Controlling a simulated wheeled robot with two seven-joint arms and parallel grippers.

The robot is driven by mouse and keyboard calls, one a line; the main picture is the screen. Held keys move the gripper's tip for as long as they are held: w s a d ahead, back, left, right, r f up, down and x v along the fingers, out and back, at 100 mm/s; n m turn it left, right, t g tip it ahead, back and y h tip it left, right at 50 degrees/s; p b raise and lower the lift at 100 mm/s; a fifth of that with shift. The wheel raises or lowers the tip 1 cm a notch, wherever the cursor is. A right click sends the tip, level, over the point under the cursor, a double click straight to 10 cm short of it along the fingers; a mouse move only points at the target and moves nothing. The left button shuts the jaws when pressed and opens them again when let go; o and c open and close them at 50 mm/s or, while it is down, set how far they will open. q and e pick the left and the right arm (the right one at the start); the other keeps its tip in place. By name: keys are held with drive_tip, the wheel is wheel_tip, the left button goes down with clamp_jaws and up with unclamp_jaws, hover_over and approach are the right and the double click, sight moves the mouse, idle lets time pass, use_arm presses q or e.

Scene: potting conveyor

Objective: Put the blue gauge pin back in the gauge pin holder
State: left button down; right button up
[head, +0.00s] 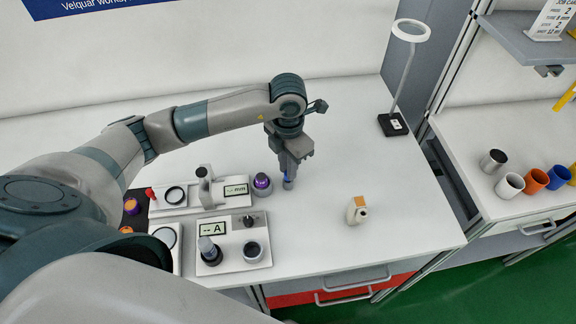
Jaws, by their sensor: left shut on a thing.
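My left gripper (289,172) points down over the white bench and is shut on the blue gauge pin (288,179). Only a little of the pin's blue shows between the fingers, with a grey end below. I cannot tell whether the pin's end touches anything. Just left of it stands a short grey round piece with a purple top (262,182). I cannot tell for sure which thing is the gauge pin holder. My right gripper is not in view.
Left of the gripper are a measuring unit with an "mm" display (236,189) and a unit marked "A" (212,229). A small beige item (356,210) stands to the right. A ring lamp (411,31) stands at the back right. The bench's right half is mostly clear.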

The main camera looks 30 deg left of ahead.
use_arm(q)
drive_tip(key=shift+f+b, duration=0.4)
drive_tip(key=shift+f, duration=0.1)
drive_tip(key=c, duration=1.6)
unclamp_jaws()
drive_tip(key=shift+r, duration=0.15)
drive_tip(key=shift+r, duration=0.5)
wheel_tip(320, 180, up, 16)
drive_tip(key=b, duration=0.3)
drive_tip(key=shift+r, duration=0.1)
drive_tip(key=shift+r, duration=0.15)
